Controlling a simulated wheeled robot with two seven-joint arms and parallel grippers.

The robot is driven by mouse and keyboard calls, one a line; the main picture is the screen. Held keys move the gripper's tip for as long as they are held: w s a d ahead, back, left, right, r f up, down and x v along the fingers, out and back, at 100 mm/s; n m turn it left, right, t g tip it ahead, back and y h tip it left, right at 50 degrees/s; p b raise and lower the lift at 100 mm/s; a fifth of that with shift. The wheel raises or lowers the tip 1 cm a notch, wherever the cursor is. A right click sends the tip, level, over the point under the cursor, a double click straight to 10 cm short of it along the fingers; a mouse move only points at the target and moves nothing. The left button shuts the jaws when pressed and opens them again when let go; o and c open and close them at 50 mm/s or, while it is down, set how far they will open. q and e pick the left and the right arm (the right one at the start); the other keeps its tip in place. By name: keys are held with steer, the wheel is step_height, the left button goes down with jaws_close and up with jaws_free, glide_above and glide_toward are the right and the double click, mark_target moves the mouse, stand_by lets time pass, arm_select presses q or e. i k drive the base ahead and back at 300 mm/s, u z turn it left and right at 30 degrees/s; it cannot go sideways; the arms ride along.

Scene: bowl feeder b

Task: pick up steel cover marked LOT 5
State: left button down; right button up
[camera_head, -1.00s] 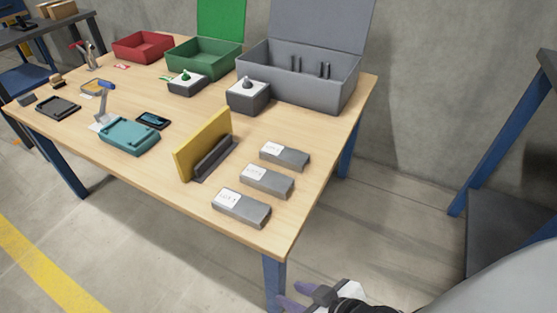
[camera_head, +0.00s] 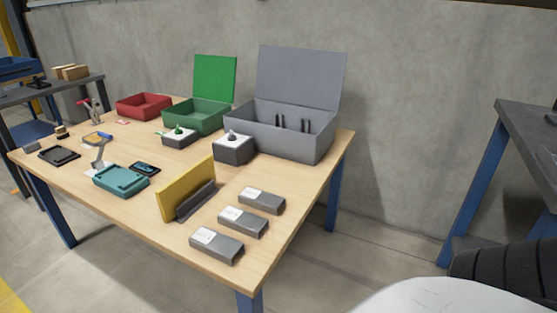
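Three grey steel blocks with white labels lie in a row at the right front of the wooden table (camera_head: 150,222). The nearest block (camera_head: 222,248) is at the front edge, the middle block (camera_head: 250,225) is behind it, and the far block (camera_head: 268,204) is behind that. The label print is too small to read, so I cannot tell which is LOT 5. Neither of my grippers is in view. Part of my own arm shows at the lower right.
A yellow panel (camera_head: 185,188) stands upright in a dark holder left of the blocks. Another table (camera_head: 530,120) stands at right.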

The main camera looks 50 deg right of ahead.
mark_target(269, 203)
steer(key=u, duration=0.05)
steer(key=k, duration=0.25)
steer(key=z, duration=1.2)
steer(key=i, duration=0.45)
steer(key=u, duration=0.05)
